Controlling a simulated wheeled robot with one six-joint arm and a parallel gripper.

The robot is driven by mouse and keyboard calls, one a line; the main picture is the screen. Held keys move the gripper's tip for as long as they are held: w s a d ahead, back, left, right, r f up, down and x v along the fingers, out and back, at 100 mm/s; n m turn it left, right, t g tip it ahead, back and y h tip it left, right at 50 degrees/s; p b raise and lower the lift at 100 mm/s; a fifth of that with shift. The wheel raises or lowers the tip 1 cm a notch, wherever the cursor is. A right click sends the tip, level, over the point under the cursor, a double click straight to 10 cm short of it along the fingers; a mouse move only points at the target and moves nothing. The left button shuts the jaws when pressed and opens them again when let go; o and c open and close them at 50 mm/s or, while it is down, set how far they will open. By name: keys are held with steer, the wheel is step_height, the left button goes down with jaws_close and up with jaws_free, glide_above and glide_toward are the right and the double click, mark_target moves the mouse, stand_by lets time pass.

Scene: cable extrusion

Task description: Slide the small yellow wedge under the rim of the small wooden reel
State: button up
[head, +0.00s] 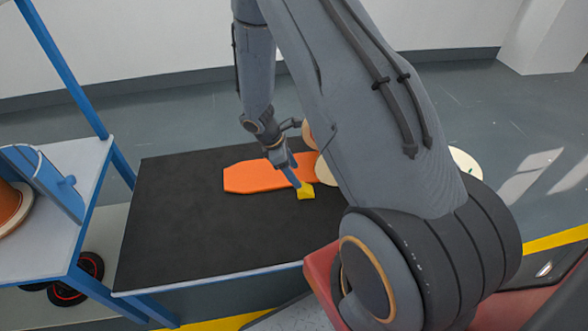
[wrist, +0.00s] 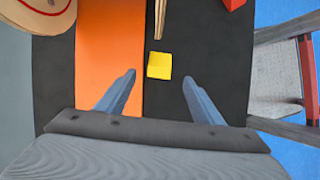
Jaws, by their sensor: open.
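The small yellow wedge (head: 306,192) lies on the black mat beside the orange board. In the wrist view the wedge (wrist: 158,65) sits just ahead of the space between my fingertips, apart from both. My gripper (head: 297,180) is low over the mat at the wedge, its fingers partly overlapping it in the head view. In the wrist view my gripper (wrist: 158,77) is open and empty. A round pale wooden reel (wrist: 38,14) with a red line shows in part at the upper left. My arm hides much of the reel area in the head view.
The orange board (head: 250,175) lies flat left of the wedge in the wrist view. A thin wooden stick (wrist: 160,18) and a red piece (wrist: 234,3) lie beyond the wedge. The left part of the black mat (head: 185,215) is clear. A shelf (head: 85,165) stands at far left.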

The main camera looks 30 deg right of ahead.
mark_target(307, 190)
steer(key=shift+f, duration=0.1)
steer(key=shift+p+x, duration=0.4)
steer(key=shift+x, duration=3.45)
steer(key=c, duration=1.2)
steer(key=shift+o, duration=0.2)
steer(key=shift+s+d, duration=0.4)
steer(key=shift+d, duration=0.6)
steer(key=shift+s+d, duration=0.35)
steer(key=shift+d, duration=0.7)
steer(key=shift+s+d, duration=0.4)
steer(key=shift+d, duration=0.6)
steer(key=o, duration=1.1)
steer(key=shift+s+d, duration=0.1)
steer(key=shift+d, duration=0.05)
steer(key=shift+o, duration=0.2)
